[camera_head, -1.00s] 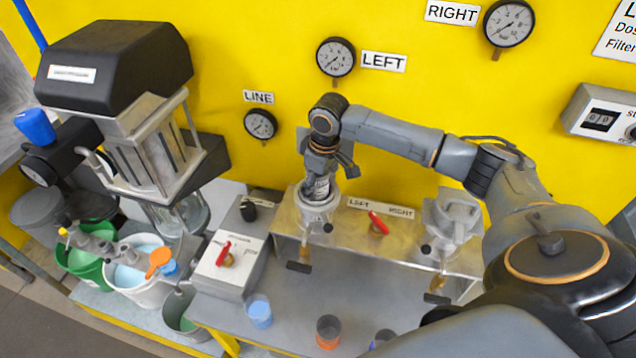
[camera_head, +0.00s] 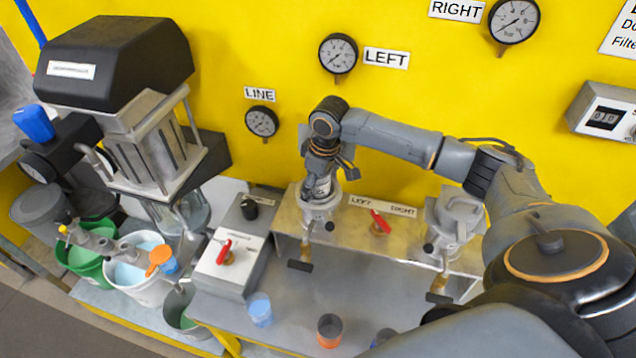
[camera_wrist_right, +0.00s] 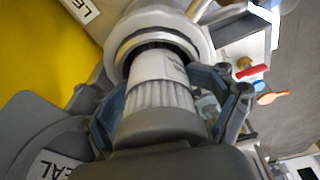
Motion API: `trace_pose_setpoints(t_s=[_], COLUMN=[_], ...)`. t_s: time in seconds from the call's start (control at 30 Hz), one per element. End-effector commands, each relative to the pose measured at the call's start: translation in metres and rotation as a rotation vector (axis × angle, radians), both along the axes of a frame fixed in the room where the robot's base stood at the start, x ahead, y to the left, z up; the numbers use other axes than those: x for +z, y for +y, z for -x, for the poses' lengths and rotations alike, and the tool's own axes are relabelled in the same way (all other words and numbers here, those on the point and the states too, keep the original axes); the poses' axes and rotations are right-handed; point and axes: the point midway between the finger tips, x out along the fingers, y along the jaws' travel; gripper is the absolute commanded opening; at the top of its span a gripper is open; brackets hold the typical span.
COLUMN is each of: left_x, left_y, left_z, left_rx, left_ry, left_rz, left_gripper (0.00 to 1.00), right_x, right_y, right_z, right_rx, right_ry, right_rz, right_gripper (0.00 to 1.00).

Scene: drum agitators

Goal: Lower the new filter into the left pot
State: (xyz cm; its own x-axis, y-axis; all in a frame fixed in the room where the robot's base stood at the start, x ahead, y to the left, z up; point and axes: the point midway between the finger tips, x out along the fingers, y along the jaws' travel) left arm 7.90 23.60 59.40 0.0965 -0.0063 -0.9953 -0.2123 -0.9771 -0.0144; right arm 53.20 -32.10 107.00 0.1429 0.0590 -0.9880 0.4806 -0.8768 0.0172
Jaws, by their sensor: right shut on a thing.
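The new filter (camera_wrist_right: 158,88) is a white pleated cartridge in the right wrist view. Its far end is inside the round mouth of the left pot (camera_wrist_right: 122,44); its near part stands out of the pot. My right gripper (camera_wrist_right: 170,92) is shut on the filter, one finger on each side. In the head view my right gripper (camera_head: 320,172) is directly above the left pot (camera_head: 319,208), pointing down, and mostly hides the filter. How deep the filter sits cannot be told. My left gripper is not clearly seen.
The right pot (camera_head: 452,215) stands on the same metal stand, with a red-handled valve (camera_head: 380,222) between the pots. A valve box (camera_head: 228,262) is left of the stand. Cups (camera_head: 330,330) stand in front on the bench. Gauges (camera_head: 338,54) hang on the yellow wall.

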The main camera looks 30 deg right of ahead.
Motion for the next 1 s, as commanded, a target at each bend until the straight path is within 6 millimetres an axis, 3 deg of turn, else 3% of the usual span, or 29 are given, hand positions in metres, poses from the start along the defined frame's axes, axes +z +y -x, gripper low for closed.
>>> trace_pose_setpoints(t_s=[0.03, 0.83, 0.87, 0.93, 1.0], left_x=[-0.003, -0.005, -0.005, -0.005, -0.005], left_y=[0.000, 0.000, 0.000, 0.000, 0.000], left_z=[-0.001, -0.003, -0.003, -0.002, -0.003], left_rx=[0.000, -0.001, -0.001, -0.001, -0.001], left_ry=[0.000, -0.004, -0.004, -0.003, -0.004], left_rz=[0.000, 0.001, 0.001, 0.001, 0.000], left_gripper=[0.77, 0.77, 0.77, 0.77, 0.77], right_x=[-0.022, -0.032, -0.032, -0.032, -0.032], right_y=[0.005, 0.004, 0.004, 0.004, 0.003], right_z=[0.012, 0.013, 0.013, 0.013, 0.013], right_rx=[0.009, 0.010, 0.009, 0.009, 0.008], right_ry=[0.041, 0.043, 0.043, 0.044, 0.043], right_rz=[-0.001, 0.000, 0.000, 0.001, 0.002], right_gripper=[0.20, 0.22, 0.87, 1.00, 1.00])
